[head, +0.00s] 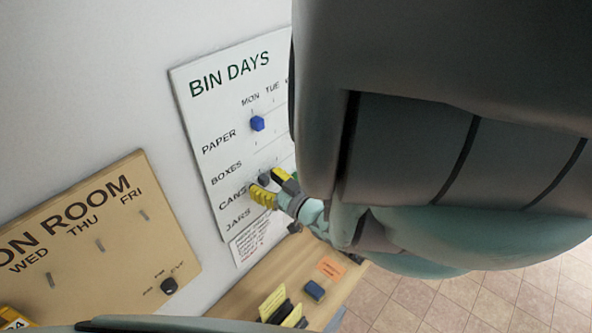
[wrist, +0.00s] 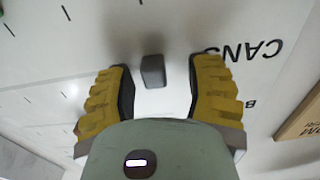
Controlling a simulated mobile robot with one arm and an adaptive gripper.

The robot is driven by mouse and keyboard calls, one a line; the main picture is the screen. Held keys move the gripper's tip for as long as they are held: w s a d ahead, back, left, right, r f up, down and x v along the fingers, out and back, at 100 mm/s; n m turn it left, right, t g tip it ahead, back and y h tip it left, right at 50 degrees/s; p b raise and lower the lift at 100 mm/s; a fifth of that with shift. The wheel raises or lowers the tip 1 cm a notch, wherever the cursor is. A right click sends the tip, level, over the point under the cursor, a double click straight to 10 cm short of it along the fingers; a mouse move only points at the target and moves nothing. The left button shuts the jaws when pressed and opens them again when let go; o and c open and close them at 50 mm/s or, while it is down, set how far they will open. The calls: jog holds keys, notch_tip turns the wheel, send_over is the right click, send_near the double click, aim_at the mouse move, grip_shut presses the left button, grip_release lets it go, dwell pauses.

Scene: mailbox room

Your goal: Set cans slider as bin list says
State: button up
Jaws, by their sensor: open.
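The white BIN DAYS board (head: 207,88) hangs on the wall with rows PAPER, BOXES, CANS and JARS. A dark grey slider knob (head: 264,179) sits in the CANS row near the label, towards the MON side. My gripper (head: 271,187) is open at this row with its yellow fingers on either side of the knob. In the wrist view the knob (wrist: 152,70) stands between the open fingers (wrist: 160,76), apart from both, with the CANS label upside down at right. A white printed sheet (head: 258,236), possibly the bin list, is below the board; its text is too small to read.
A blue knob (head: 257,123) is in the PAPER row. My arm hides the board's right side. A tan room board (head: 95,235) with a dark knob hangs at left. A wooden ledge (head: 240,300) below holds a blue block (head: 314,290) and yellow cards.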

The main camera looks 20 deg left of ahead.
jog(key=shift+o, duration=0.3)
jog(key=shift+w+t, duration=0.3)
jog(key=shift+w, duration=0.05)
jog(key=shift+d, duration=0.1)
grip_shut()
